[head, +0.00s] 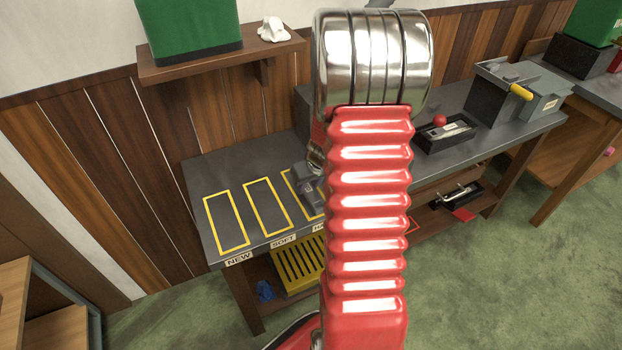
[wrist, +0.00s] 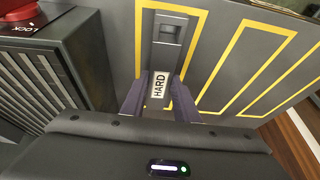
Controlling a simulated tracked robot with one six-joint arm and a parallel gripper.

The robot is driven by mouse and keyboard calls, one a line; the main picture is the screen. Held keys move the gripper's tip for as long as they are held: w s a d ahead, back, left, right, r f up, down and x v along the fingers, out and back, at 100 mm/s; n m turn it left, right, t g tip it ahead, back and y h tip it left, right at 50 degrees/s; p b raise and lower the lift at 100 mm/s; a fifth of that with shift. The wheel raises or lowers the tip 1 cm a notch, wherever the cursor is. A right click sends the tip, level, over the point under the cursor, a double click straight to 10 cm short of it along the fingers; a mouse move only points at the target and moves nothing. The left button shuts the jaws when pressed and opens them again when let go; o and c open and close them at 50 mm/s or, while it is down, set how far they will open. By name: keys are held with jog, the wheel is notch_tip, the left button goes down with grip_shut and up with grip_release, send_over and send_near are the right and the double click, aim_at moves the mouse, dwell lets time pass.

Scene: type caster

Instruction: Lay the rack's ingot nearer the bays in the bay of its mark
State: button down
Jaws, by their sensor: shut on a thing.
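In the wrist view, a grey ingot (wrist: 169,32) with a white HARD label lies between the purple fingers of my gripper (wrist: 158,98), which is shut on it. The ingot is inside the yellow outline of one bay (wrist: 203,22); I cannot tell whether it touches the bench top. In the head view, my gripper (head: 309,187) is over the third bay from the left, partly hidden by my red arm. The NEW bay (head: 210,222) and SOFT bay (head: 251,203) look empty. The third bay's label is partly covered. I cannot make out the rack.
A ridged grey machine (wrist: 38,85) with a red LOCK knob (wrist: 18,8) stands close left in the wrist view. A shelf (head: 220,62) hangs above the bench.

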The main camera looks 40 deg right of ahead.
jog(key=shift+w+r, duration=0.1)
jog(key=c, duration=1.4)
grip_release()
jog(key=shift+s+v, duration=0.2)
jog(key=shift+v, duration=5.75)
